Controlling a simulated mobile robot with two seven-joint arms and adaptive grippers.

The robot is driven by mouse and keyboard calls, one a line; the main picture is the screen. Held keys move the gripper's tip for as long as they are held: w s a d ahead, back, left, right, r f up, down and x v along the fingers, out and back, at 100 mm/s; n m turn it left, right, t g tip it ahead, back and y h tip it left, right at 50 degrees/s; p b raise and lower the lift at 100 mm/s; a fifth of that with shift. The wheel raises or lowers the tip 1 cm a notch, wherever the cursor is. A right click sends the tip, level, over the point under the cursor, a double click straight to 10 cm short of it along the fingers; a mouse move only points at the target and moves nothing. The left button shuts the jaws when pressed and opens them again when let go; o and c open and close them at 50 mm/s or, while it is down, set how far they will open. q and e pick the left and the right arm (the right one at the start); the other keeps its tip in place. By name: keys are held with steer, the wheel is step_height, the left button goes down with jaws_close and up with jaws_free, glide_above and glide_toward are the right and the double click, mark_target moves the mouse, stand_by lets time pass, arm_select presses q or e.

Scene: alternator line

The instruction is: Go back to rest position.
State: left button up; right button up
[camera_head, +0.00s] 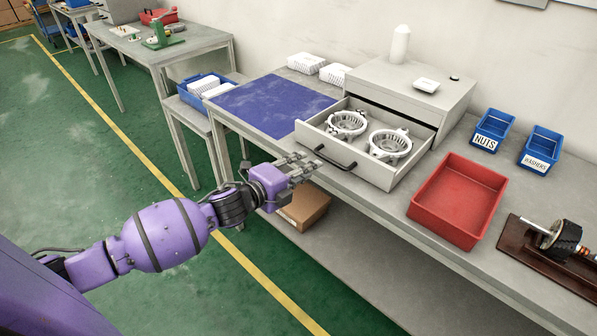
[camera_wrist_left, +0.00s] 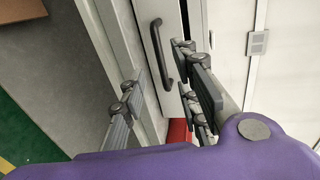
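My left gripper (camera_head: 298,168) is in front of the workbench, close to the front of an open drawer (camera_head: 375,172). Its fingers are spread apart and empty, and they also show spread in the left wrist view (camera_wrist_left: 160,105). The black drawer handle (camera_head: 334,158) lies just beyond the fingertips in the head view. In the wrist view the handle (camera_wrist_left: 161,52) shows past the fingers, with no finger closed on it. The drawer holds two metal alternator housings (camera_head: 347,124). My right gripper is in neither view.
A red bin (camera_head: 458,200), blue bins (camera_head: 492,130) and a brown board with a rotor (camera_head: 558,245) stand on the bench to the right. A blue mat (camera_head: 272,104) lies left of the drawer. A cardboard box (camera_head: 305,206) is below. Green floor (camera_head: 150,270) is open at left.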

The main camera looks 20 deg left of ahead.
arm_select(q)
steer(key=shift+v, duration=1.1)
steer(key=s+d+f+n+g+y+p, duration=0.2)
steer(key=s+d+f+n+y, duration=0.1)
steer(key=s+f+n, duration=1.2)
steer(key=s+d+f+n+g+y, duration=0.1)
steer(key=s+f+n+g, duration=0.1)
steer(key=s, duration=1)
steer(key=s+d+f+n+g+y+p, duration=0.1)
steer(key=s+f+n, duration=0.3)
steer(key=s, duration=0.9)
step_height(320, 180, down, 3)
steer(key=shift+f+n+g, duration=0.15)
steer(key=shift+n+g, duration=0.15)
steer(key=shift+g, duration=0.2)
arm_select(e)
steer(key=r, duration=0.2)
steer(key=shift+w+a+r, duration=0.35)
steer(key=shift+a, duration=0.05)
arm_select(q)
steer(key=shift+s, duration=0.15)
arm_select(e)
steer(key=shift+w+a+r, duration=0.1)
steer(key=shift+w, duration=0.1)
